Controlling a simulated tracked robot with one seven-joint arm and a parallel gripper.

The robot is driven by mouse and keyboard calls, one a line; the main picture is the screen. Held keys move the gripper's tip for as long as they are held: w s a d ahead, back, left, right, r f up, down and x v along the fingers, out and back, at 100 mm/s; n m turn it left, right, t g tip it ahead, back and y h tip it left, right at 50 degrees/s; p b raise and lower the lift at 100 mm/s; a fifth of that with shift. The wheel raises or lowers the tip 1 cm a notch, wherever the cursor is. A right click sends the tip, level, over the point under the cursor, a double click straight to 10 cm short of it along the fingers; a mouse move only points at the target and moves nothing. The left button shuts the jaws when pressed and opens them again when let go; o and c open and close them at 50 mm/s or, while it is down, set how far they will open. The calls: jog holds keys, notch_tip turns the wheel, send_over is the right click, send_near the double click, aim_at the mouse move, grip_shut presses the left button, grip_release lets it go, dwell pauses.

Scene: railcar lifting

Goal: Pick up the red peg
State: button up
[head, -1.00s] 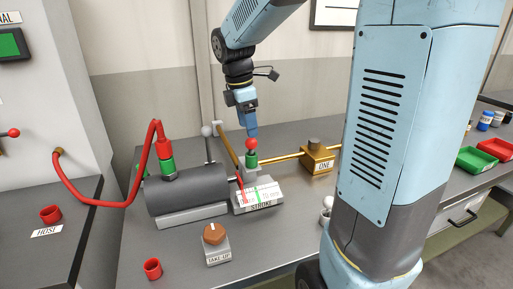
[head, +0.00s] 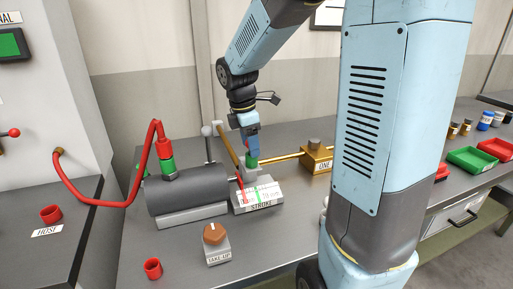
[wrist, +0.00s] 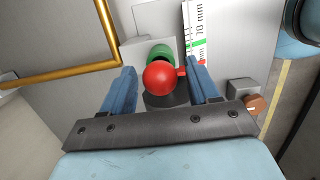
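The red peg shows in the wrist view as a round red head (wrist: 159,78) between my two fingers. A green piece (wrist: 159,51) shows just beyond it, and also in the head view (head: 252,162) beside the gauge block marked STROKE (head: 261,207). My gripper (wrist: 163,84) is open, with a finger on each side of the red head and narrow gaps visible. In the head view my gripper (head: 250,150) points down just above the green piece and hides most of the peg. The peg's lower part is hidden.
A grey cylinder (head: 187,190) with a red hose (head: 108,199) stands left of the gauge block. A brass rod leads right to a brass block marked ONE (head: 317,159). The TAKE-UP knob (head: 214,234) and a red cup (head: 152,268) are nearer the front.

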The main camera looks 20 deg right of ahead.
jog(key=c, duration=1)
jog(key=shift+r, duration=0.1)
jog(key=shift+c, duration=0.2)
